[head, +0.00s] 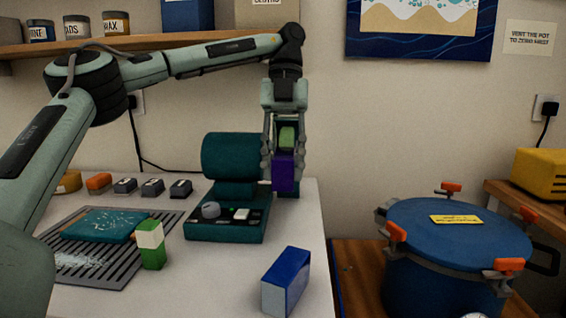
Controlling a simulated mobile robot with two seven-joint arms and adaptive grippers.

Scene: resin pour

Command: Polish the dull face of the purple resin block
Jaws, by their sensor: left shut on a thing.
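The purple resin block (284,174) is upright between the fingers of my left gripper (284,160), which is shut on it and points down. A light green patch (287,136) shows just above the purple, between the fingers; I cannot tell whether it belongs to the block. The block is held in front of the right end of a teal bench machine (231,156) with a knob and switch on its base. I cannot tell whether block and machine touch. The block's dull face cannot be made out. My right gripper is out of view.
A blue block (286,280) and a green-and-white block (151,245) stand on the white bench. A slotted tray (113,270) with a teal slab lies left. Several small dark blocks (152,188) line the back. A blue lidded pot (455,240) stands right.

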